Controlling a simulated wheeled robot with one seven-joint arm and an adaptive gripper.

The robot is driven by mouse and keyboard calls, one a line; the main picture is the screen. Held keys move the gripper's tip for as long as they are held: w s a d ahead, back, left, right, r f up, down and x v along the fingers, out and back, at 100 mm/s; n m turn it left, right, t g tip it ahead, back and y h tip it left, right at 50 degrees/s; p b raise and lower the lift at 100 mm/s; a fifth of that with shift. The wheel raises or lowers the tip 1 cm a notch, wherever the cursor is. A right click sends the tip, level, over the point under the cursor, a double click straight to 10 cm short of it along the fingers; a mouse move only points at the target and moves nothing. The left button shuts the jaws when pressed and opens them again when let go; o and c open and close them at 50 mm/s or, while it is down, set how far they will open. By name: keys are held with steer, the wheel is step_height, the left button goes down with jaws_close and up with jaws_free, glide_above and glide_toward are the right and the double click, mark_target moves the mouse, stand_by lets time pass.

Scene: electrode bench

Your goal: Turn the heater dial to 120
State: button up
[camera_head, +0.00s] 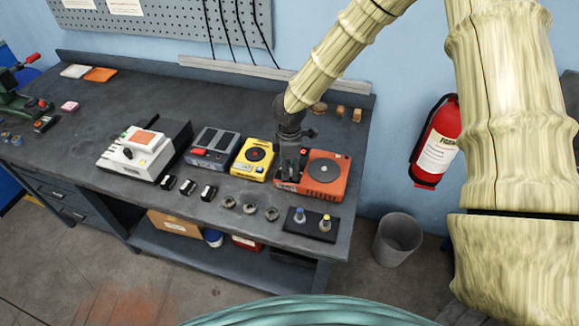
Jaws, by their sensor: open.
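An orange device with a round dark plate (324,170) stands near the right end of the bench. My gripper (289,172) points down over its left part and is open. It hides that part of the device, and I cannot tell whether it touches it. A white box with an orange panel and a dark knob (128,153) stands further left. I cannot tell for sure which device is the heater. No dial number is readable at this size.
A grey device (212,147) stands between the white and yellow ones. Small black blocks (187,187), several rings (250,208) and a dark stand with two pegs (312,225) line the front. A bin (397,238) and fire extinguisher (436,140) are to the right. The bench's back middle is clear.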

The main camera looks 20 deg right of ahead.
jaws_close()
steer(key=shift+m, duration=0.3)
steer(key=m+b, duration=0.2)
steer(key=m, duration=0.1)
steer(key=shift+w+m, duration=0.1)
steer(key=shift+m, duration=0.2)
steer(key=m, duration=0.4)
steer(key=shift+m+b, duration=0.35)
steer(key=shift+m, duration=0.05)
steer(key=m, duration=0.4)
steer(key=shift+m, duration=2.3)
